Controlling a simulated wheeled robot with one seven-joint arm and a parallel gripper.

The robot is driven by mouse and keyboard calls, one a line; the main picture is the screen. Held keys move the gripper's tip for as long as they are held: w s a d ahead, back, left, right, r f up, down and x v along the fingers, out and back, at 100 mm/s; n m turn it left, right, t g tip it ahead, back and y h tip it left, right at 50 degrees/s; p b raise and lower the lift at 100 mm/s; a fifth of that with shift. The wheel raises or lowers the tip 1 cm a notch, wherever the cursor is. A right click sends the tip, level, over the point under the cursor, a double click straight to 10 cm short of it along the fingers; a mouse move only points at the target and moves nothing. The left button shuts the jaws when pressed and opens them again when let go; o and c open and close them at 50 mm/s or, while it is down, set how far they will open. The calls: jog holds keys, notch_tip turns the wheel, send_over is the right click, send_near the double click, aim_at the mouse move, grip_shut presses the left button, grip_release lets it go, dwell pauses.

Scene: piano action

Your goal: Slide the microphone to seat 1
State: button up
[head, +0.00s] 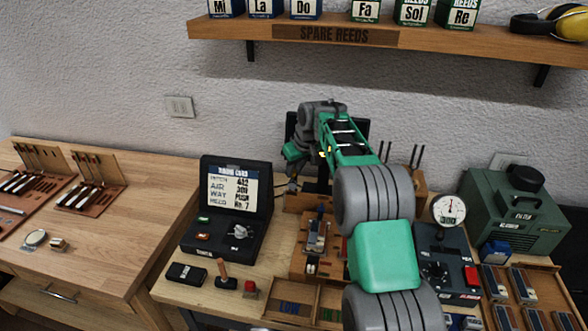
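My green and grey arm reaches up from the lower right over the middle of the bench. Its far end stands in front of the wall, above a wooden fixture (318,240) with small metal and coloured parts. My gripper is around the dark area (319,176) below the wrist, but its fingers are too small and overlapped to read. I cannot make out a microphone or a marked seat 1 for certain. My arm hides part of the bench behind and right of the fixture.
A black case with a screen (233,190) stands left of the fixture. A dial gauge (449,210), a green machine (515,225) and a tray of reeds (515,290) are at right. A shelf (430,38) with reed boxes hangs above. The left table (120,215) has free room.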

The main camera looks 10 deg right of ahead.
grip_shut()
dwell(0.9)
